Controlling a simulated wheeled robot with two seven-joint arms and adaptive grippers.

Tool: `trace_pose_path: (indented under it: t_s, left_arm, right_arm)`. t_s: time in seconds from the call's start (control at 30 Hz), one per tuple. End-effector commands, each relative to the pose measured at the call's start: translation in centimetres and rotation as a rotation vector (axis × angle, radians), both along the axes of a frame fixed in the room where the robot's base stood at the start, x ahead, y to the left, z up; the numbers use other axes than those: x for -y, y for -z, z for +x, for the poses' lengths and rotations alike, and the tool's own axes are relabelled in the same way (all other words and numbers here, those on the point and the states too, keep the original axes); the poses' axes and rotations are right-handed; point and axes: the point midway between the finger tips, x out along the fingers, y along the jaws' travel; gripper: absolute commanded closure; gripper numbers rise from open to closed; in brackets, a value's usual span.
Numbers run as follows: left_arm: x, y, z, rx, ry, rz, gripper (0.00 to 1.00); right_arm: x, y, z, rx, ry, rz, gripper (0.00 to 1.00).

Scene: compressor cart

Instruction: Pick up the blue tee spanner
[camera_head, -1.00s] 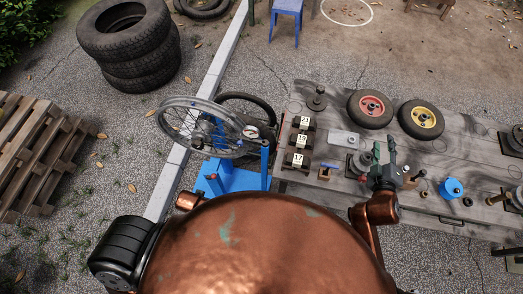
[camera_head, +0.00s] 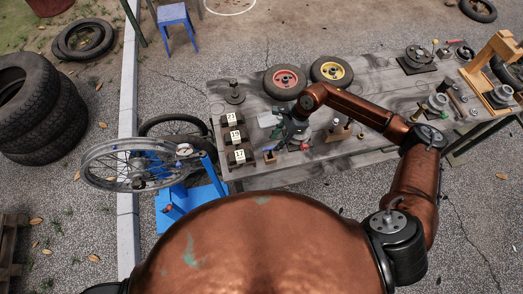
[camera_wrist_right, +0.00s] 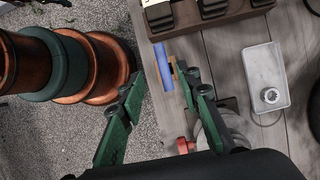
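The blue tee spanner (camera_wrist_right: 165,66) shows in the right wrist view as a blue bar beside a small orange-brown wooden holder. In the head view it is a small blue spot (camera_head: 268,152) at the holder, near the bench's front left. My right gripper (camera_wrist_right: 159,76) is open, its two green fingers spread to either side of the blue bar's near end. Nothing is held, and I cannot tell whether a finger touches the bar. In the head view the right gripper (camera_head: 285,130) hangs over the bench's left part. My left gripper is out of view.
Numbered dark blocks (camera_head: 235,136) stand left of the right gripper. A pale plate (camera_wrist_right: 266,76) with a round fitting lies to the right in the wrist view. A blue wheel stand (camera_head: 205,196) is beside the bench (camera_head: 330,160).

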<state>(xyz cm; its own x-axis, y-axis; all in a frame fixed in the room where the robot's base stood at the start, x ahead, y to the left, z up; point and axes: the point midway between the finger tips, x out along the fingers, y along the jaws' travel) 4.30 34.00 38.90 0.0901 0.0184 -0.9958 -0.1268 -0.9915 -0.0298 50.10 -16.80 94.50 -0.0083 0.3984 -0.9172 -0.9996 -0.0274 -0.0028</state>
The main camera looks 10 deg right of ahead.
Motion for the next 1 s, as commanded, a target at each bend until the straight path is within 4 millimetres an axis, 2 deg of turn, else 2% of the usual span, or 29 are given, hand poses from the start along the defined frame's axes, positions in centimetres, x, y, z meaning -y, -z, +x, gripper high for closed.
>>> trace_pose_path:
  t_s: [0.1,0.37,0.6,0.9,1.0]
  left_arm:
    - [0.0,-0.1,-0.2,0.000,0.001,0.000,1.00]
    - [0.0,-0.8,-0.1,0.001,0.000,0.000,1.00]
    - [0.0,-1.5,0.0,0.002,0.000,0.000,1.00]
    - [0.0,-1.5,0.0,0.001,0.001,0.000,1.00]
    - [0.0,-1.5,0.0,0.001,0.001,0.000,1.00]
  right_arm:
    - [0.3,1.0,0.0,-0.003,-0.009,-0.023,0.69]
    - [-0.9,3.6,0.1,-0.005,-0.008,-0.018,0.69]
    - [-2.0,6.7,0.4,-0.004,-0.006,-0.017,0.69]
    - [-2.2,7.3,0.4,-0.002,-0.007,-0.017,0.69]
    - [-2.2,7.3,0.4,-0.002,-0.007,-0.017,0.75]
